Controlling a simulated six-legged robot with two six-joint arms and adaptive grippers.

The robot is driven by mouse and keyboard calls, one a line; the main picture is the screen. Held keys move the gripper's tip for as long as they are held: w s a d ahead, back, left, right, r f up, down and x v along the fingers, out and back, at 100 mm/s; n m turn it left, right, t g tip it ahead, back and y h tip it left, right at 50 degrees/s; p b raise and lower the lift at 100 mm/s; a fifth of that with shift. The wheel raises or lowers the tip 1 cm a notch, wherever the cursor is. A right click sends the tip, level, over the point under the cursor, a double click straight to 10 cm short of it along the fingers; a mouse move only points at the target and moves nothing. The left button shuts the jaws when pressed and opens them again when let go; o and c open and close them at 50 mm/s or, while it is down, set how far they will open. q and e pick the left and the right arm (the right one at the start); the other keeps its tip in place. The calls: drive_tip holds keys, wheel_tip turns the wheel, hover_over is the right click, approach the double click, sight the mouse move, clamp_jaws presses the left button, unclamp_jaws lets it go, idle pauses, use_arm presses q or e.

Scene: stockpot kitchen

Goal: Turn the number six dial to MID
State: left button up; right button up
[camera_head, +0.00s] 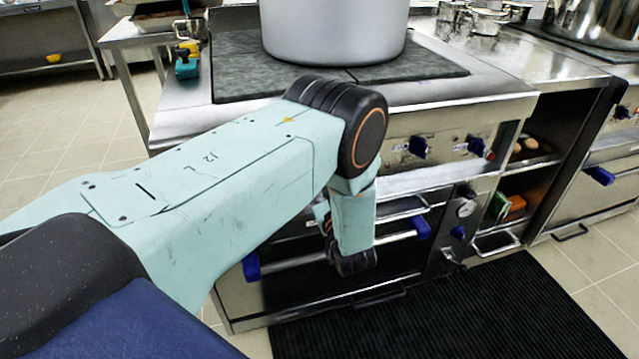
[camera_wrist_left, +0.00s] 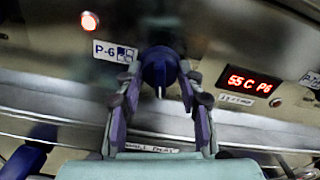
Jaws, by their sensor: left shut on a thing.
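The number six dial (camera_wrist_left: 160,66) is a dark blue knob beside a P-6 label (camera_wrist_left: 115,51) in the left wrist view. Its white mark points down in that picture. My left gripper (camera_wrist_left: 161,82) is shut on the dial, with one finger on each side. A red display (camera_wrist_left: 250,84) to its right reads 55 C P6. I see no readable MID mark. In the head view my left arm hides the gripper and the dial. My right gripper is not in view.
A large pot (camera_head: 335,35) stands on the dark cooktop (camera_head: 240,75). Other blue dials (camera_head: 417,147) sit on the front panel. An oven handle (camera_head: 390,237) runs below. A black mat (camera_head: 440,310) lies on the floor. A red light (camera_wrist_left: 89,21) glows above the label.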

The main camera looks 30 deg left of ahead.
use_arm(q)
drive_tip(key=shift+s+f, duration=0.1)
drive_tip(key=shift+f, duration=0.05)
drive_tip(key=o, duration=1.2)
drive_tip(key=v, duration=1.2)
